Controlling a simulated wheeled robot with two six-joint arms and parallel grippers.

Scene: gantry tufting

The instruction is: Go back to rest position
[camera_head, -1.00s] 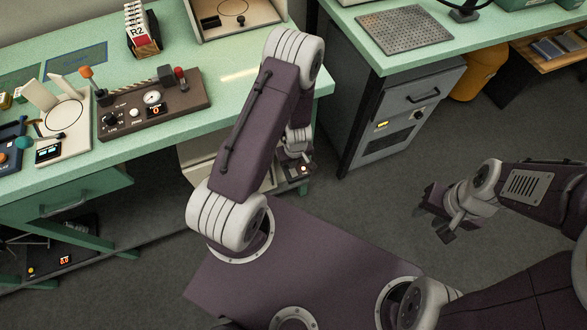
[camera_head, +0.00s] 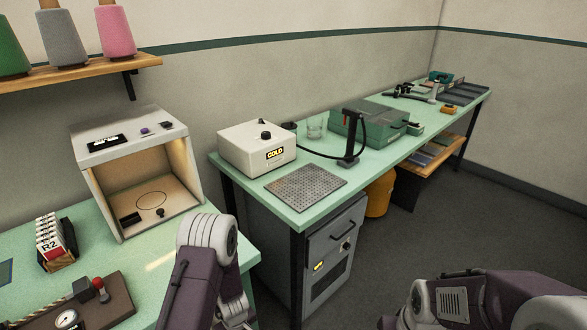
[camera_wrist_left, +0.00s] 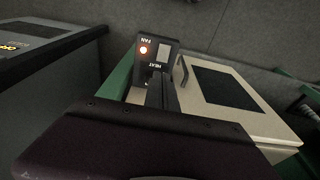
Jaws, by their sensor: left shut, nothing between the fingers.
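My left arm (camera_head: 195,285) comes up from the bottom of the head view, in front of the gap between the two green benches. Its gripper shows in the left wrist view (camera_wrist_left: 160,92), with the dark fingers together and nothing between them. Behind the fingers is a dark panel (camera_wrist_left: 153,55) marked FAN and HEAT with a lit orange lamp. I cannot tell whether the fingers touch it. My right arm (camera_head: 500,300) is at the bottom right of the head view; only a dark bit of its gripper end shows at the bottom edge, so its jaws cannot be judged.
The left bench (camera_head: 235,245) holds an open lit box (camera_head: 130,140), an R2 card rack (camera_head: 42,262) and a control panel (camera_head: 100,312). The right bench (camera_head: 335,195) holds a COLD box (camera_head: 240,155) and a perforated plate (camera_head: 306,180). A grey cabinet (camera_head: 345,235) stands beneath. Floor at right is clear.

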